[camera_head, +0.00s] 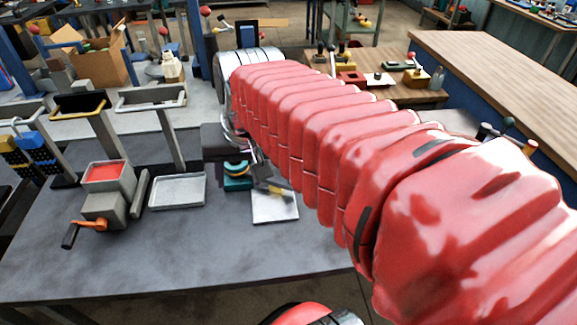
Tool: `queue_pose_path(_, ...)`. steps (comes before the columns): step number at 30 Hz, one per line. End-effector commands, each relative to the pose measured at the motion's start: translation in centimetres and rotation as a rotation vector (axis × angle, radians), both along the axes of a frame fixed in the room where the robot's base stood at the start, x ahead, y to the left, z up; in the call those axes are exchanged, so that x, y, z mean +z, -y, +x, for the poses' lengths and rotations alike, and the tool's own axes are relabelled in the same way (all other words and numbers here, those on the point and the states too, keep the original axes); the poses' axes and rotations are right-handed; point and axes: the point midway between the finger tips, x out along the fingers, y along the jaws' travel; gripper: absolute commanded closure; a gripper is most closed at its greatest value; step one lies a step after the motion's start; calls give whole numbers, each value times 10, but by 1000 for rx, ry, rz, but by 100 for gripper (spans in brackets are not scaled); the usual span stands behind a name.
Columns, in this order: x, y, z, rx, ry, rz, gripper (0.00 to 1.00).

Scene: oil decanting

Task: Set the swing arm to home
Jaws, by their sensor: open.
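My red ribbed arm reaches from the lower right to the upper left and bends down at its far end. My gripper (268,186) hangs below that end, partly hidden by the arm, open, above a pale square plate (275,210) on the grey bench. I cannot see anything held in it. No part is clearly recognisable as the swing arm. A possible one is the orange lever (92,224) with a black handle, on the side of a grey box unit (110,208) with a red top, left of my gripper. The arm hides the bench behind it.
A shallow metal tray (178,192) lies between the box unit and my gripper. Tall posts with a yellow-black frame (80,105) and a pale frame (150,98) stand at the bench's back. The front of the grey bench (180,260) is clear.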

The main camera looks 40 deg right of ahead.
Motion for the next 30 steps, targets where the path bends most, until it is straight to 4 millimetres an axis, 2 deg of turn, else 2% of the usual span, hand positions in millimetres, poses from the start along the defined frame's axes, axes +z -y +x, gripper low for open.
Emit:
queue_pose_path(1,1,16,6,-69,-17,24,53)
queue_pose_path(7,5,76,20,-324,-71,119,53)
queue_pose_path(12,3,130,25,-536,-111,202,53)
queue_pose_path(16,1,166,23,-666,-132,254,53)
queue_pose_path(21,-1,188,20,-747,-144,289,53)
queue_pose_path(30,-1,189,20,-754,-145,292,53)
